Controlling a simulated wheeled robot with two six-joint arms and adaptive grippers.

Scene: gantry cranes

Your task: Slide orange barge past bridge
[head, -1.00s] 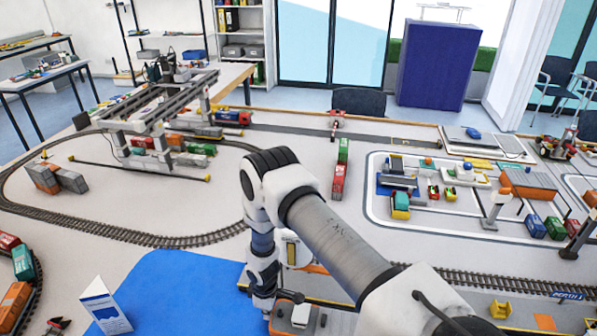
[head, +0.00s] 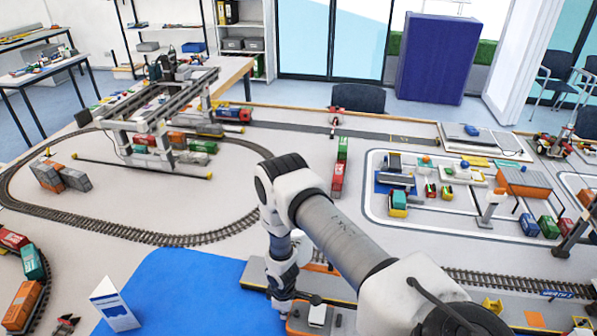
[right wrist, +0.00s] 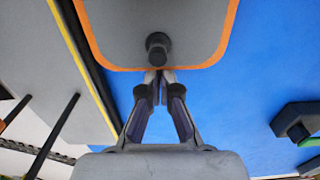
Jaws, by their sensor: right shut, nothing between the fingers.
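The orange barge (head: 294,324) lies at the bottom middle of the head view, partly cut off by the frame and partly behind my right gripper. In the right wrist view the barge (right wrist: 155,25) has a grey deck, an orange rim and a dark round post (right wrist: 157,44). My right gripper (right wrist: 158,76) is shut and empty, its tips at the barge's near rim; I cannot tell whether they touch. In the head view the gripper (head: 281,304) is low at the barge's left end. I cannot make out the bridge for certain. My left gripper is out of view.
Blue water (head: 190,285) lies open left of the barge, with a white sign card (head: 113,304) on it. A grey quay (right wrist: 65,70) with a yellow line runs beside the barge. Railway track (head: 500,280) and a gantry crane (head: 140,125) stand beyond.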

